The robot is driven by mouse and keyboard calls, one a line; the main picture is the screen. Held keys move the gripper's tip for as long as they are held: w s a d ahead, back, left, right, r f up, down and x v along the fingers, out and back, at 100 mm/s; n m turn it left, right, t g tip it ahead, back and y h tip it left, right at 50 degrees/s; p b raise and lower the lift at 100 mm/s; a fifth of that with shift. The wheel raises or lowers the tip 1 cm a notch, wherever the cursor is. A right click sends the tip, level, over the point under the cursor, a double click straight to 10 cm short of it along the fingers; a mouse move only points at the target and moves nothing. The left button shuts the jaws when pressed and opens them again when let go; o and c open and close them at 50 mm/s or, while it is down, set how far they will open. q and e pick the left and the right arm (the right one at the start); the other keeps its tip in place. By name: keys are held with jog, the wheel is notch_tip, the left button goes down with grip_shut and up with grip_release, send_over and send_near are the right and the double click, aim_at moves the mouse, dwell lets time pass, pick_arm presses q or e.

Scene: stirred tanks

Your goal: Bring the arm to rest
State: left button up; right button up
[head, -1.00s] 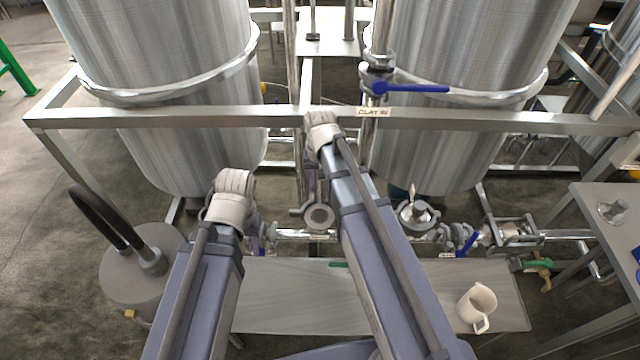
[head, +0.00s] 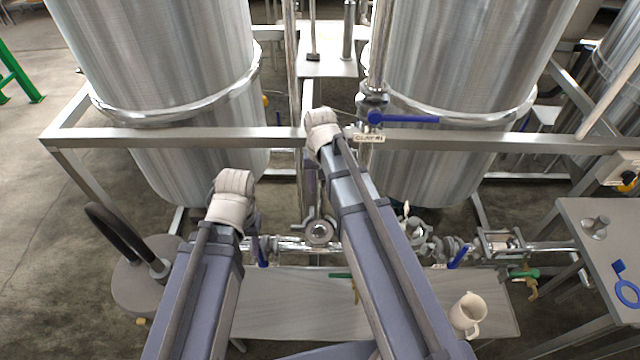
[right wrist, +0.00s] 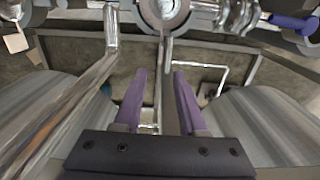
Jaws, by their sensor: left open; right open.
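My right arm (head: 375,240) reaches forward over the low bench, its wrist in front of the steel frame beam. My right gripper (right wrist: 160,72) shows two purple fingers apart with nothing between them in the right wrist view. In the head view it is mostly hidden behind its own wrist. My left arm (head: 195,290) reaches forward at the left. My left gripper (head: 257,240) is mostly hidden behind its wrist, with only a purple sliver showing; no held thing is visible.
Two steel tanks (head: 170,60) stand behind a frame beam (head: 220,138). A blue-handled valve (head: 405,118) sits above it. The low bench (head: 300,305) carries a beige jug (head: 467,314). A side table (head: 590,235) holds a blue ring-shaped item (head: 627,290). Pipes run behind the bench.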

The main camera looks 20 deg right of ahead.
dwell(0.4)
jog(key=s+a+n+h, duration=0.1)
jog(key=s+a+n, duration=0.6)
jog(key=s+a, duration=0.3)
jog(key=s, duration=0.4)
jog(key=shift+s+a, duration=0.15)
jog(key=shift+a, duration=0.1)
jog(key=shift+d+r, duration=0.1)
jog(key=shift+d, duration=0.05)
